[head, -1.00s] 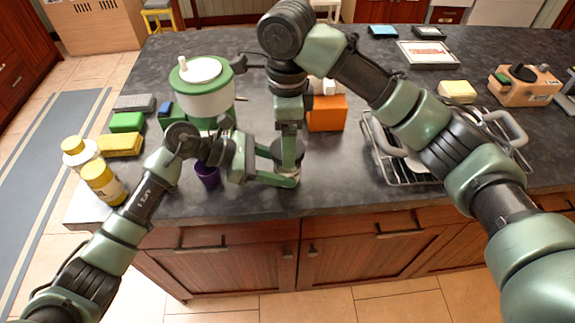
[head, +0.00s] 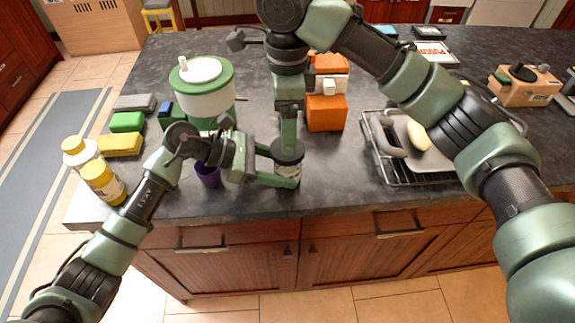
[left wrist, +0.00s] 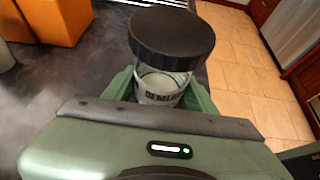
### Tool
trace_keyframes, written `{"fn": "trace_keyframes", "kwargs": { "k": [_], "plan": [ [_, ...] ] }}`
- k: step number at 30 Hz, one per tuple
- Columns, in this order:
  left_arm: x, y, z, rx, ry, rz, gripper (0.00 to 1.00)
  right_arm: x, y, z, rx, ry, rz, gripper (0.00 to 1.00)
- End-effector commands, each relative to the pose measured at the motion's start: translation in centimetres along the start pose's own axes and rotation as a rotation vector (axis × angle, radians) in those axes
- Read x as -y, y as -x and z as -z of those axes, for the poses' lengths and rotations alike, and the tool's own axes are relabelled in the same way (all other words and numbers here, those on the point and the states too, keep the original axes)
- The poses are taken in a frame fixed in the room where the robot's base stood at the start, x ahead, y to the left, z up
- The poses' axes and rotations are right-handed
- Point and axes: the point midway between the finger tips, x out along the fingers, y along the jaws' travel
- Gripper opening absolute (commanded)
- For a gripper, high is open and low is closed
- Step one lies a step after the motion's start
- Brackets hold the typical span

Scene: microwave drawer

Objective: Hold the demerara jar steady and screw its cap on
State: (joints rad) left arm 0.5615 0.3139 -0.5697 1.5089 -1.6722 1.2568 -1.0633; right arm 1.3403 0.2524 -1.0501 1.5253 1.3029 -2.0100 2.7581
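The demerara jar (left wrist: 158,92) is clear glass with a pale label and pale contents in the left wrist view. Its black cap (left wrist: 172,38) sits over its mouth; I cannot tell how tight it is. In the head view the cap (head: 287,152) shows near the counter's front edge, with the jar mostly hidden below it. My left gripper (head: 284,168) is shut on the jar, a finger on each side. My right gripper (head: 288,138) points down over the cap in the head view, but does not show in the left wrist view. Its opening is unclear.
A green and white canister (head: 205,95) and a purple cup (head: 207,175) stand to the left. Bottles (head: 103,182) and sponges (head: 120,144) are farther left. A wire rack (head: 378,165) stands to the right.

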Motion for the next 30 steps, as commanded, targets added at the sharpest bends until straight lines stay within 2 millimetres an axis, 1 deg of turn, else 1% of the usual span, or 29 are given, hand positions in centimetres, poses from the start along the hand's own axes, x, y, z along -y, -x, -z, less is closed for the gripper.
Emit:
{"fn": "trace_keyframes", "kwargs": {
  "k": [1, 2, 11, 14, 17, 24, 27, 30],
  "plan": [
    [0.0, 0.0, 0.0, 0.000, 0.000, 0.001, 0.74, 0.0, 0.0, 0.0, 0.000, 0.000, 0.000, 0.79],
    [0.0, 0.0, 0.0, 0.000, 0.000, 0.001, 0.77, 0.0, 0.0, 0.0, 0.000, 0.000, 0.000, 0.79],
    [0.0, 0.1, 0.0, 0.000, 0.000, 0.000, 0.77, 0.0, 0.0, 0.0, 0.000, 0.000, 0.000, 0.79],
    [-0.1, 0.6, 0.1, -0.001, 0.000, -0.002, 0.77, 0.0, 0.0, 0.0, 0.000, 0.000, 0.000, 0.79],
    [-0.1, 2.0, 0.1, -0.002, -0.001, -0.002, 0.77, 0.0, 0.0, 0.0, 0.000, 0.000, 0.000, 0.79],
    [-0.1, 7.2, 0.1, -0.003, 0.000, -0.003, 0.77, 0.0, 0.0, 0.0, 0.000, 0.000, 0.000, 0.79],
    [-0.1, 9.1, 0.1, -0.003, 0.000, -0.002, 0.77, 0.0, 0.0, 0.0, 0.000, 0.000, 0.000, 0.79],
    [-0.1, 10.6, 0.1, -0.002, 0.000, -0.002, 0.77, 0.0, 0.0, 0.0, 0.000, 0.000, 0.000, 0.79]
  ]
}}
